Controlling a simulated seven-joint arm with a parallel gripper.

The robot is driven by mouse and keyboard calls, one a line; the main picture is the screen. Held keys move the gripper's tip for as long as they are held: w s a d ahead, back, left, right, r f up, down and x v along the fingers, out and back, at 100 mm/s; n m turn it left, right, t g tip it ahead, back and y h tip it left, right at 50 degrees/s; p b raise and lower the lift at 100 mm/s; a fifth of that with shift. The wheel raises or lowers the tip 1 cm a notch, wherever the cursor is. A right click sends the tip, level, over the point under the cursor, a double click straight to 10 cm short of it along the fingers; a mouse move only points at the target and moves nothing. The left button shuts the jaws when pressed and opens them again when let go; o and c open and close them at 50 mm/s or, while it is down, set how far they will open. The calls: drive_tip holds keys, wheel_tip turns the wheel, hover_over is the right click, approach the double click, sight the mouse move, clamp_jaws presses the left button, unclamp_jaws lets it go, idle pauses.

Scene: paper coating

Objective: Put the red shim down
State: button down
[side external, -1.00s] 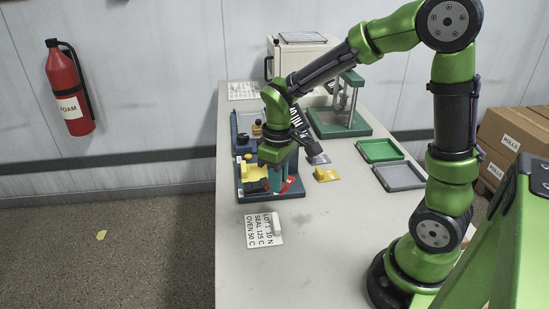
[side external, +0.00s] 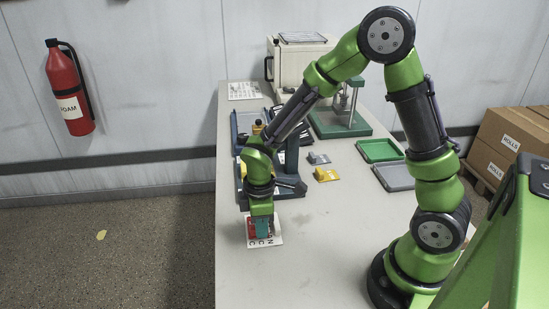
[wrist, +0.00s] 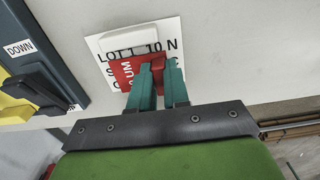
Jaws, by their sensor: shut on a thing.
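The red shim (wrist: 126,74) is held between the teal fingers of my gripper (wrist: 160,80) in the wrist view. My gripper (side external: 262,228) is shut on the shim over the white label card (side external: 277,238) near the table's front left. The card reads "LOT 1 10 N" in the wrist view (wrist: 172,32), and the shim covers its lower lines. In the side view a small red patch of the shim (side external: 252,229) shows beside the fingers. I cannot tell whether the shim touches the card.
A white block (wrist: 128,38) sits on the card. The blue-grey fixture (wrist: 62,50) with yellow and black parts stands close by. A yellow shim (side external: 326,174) and a grey shim (side external: 318,158) lie on the table. Green (side external: 380,150) and grey (side external: 394,177) trays are at right. The front table is clear.

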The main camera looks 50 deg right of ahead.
drive_tip(key=shift+f, duration=0.25)
drive_tip(key=shift+f, duration=0.15)
drive_tip(key=c, duration=1.1)
unclamp_jaws()
wheel_tip(320, 180, up, 12)
drive_tip(key=s+d+r+m+t+y, duration=0.2)
drive_tip(key=s+d+r+m+t, duration=0.1)
drive_tip(key=s+r+m+t, duration=0.4)
drive_tip(key=shift+s+r+m, duration=1.75)
drive_tip(key=shift+r+m, duration=0.5)
drive_tip(key=shift+m, duration=0.85)
